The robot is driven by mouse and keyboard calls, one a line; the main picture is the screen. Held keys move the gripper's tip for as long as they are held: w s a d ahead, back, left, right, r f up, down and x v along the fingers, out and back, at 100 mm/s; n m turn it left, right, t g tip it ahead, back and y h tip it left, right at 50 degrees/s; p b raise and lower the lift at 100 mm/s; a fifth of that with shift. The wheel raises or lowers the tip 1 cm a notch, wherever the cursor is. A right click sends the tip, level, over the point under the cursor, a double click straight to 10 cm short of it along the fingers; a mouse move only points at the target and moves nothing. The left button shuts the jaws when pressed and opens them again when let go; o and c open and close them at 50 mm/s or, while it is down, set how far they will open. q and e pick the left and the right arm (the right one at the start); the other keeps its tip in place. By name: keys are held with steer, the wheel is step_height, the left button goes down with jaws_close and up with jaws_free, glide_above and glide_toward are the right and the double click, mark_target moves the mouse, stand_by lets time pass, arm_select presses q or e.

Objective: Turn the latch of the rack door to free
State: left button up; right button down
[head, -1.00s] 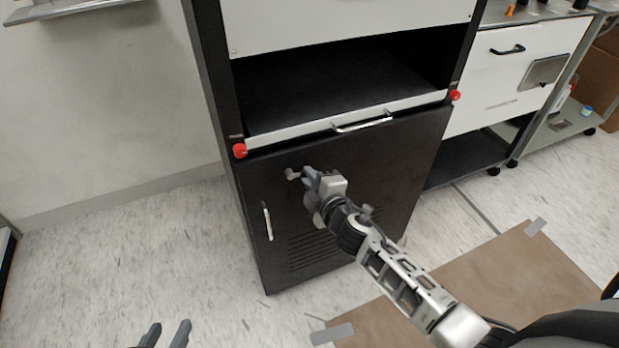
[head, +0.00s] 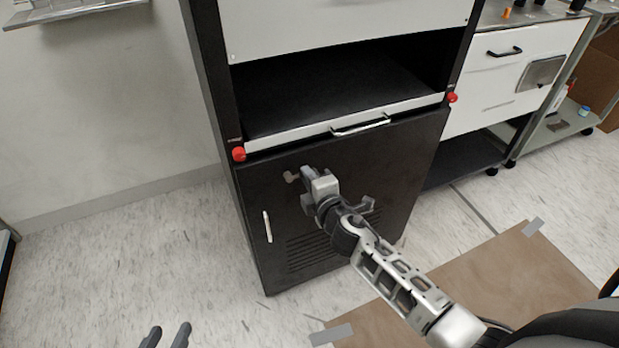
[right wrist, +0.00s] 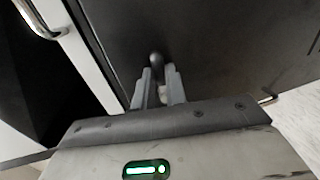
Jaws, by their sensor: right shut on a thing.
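The black rack door (head: 390,170) is closed, below an open shelf bay. Its small latch (head: 290,177) sits near the door's upper left. My right gripper (head: 305,174) is at the latch, shut on it. In the right wrist view the latch's dark rounded end (right wrist: 156,60) shows between and just beyond the two fingertips (right wrist: 158,75); the rest of it is mostly hidden by the fingers. My left gripper (head: 165,336) shows only its two fingers at the bottom edge, apart and empty, away from the rack.
A pale vertical handle (head: 267,227) is on the door below the latch. A drawer bar with a metal handle (head: 360,126) and red knobs (head: 239,154) runs just above the door. The floor to the left is clear.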

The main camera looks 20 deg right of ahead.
steer(key=c, duration=1.4)
jaws_free()
steer(key=shift+c, duration=0.2)
steer(key=s+r, duration=0.3)
steer(key=s, duration=1.2)
steer(key=shift+s+d, duration=0.2)
steer(key=shift+s, duration=0.1)
steer(key=shift+r, duration=0.1)
